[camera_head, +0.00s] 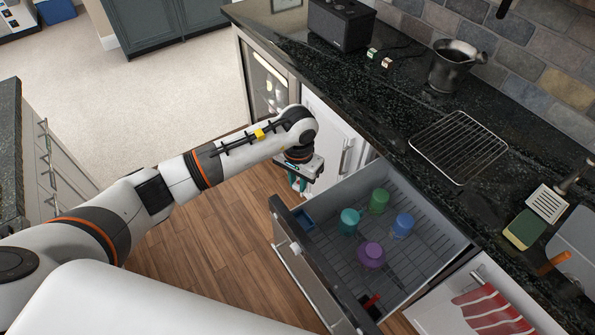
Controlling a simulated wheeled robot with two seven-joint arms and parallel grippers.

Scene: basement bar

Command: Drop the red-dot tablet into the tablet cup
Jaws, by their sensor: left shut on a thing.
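My left gripper (298,184) points down beside the drawer's front left end. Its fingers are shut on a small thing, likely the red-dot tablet. The fingers hide it, and I cannot make out a red dot. A small blue open cup, likely the tablet cup (304,219), sits in the drawer's left corner just behind the front panel. It is a little to the right of and below my gripper in the picture. My right gripper is not in view.
The pulled-out dishwasher drawer (345,187) holds several upturned cups, including a purple one (370,255), and a red item (371,301). Two small tablet-like blocks (373,53) lie on the black counter (400,120) near a speaker (341,22). A wire rack (458,147) lies further right.

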